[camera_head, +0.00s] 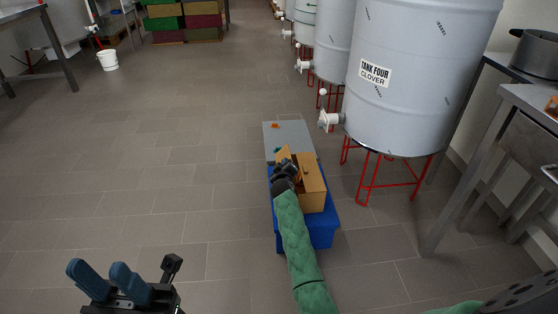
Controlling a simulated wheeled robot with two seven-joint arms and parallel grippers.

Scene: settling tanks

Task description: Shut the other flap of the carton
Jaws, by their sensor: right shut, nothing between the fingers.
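The tan carton (314,201) stands on a blue support. A broad tan flap (312,174) lies over its right part and looks shut. A smaller tan flap (283,152) sticks up at the carton's far left, beside my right gripper. My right gripper (282,164) is shut and empty at the carton's left side; whether it touches the flap I cannot tell. My green-sleeved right forearm and gripper hide the carton's left side. My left gripper (98,268) is at the bottom left, its blue fingers apart and empty, far from the carton.
The blue support (322,232) stands on the tiled floor, with a grey top (290,136) behind the carton bearing a small orange thing (275,126). Tank four (415,70) on red legs and a steel table (525,100) stand right. The floor to the left is clear.

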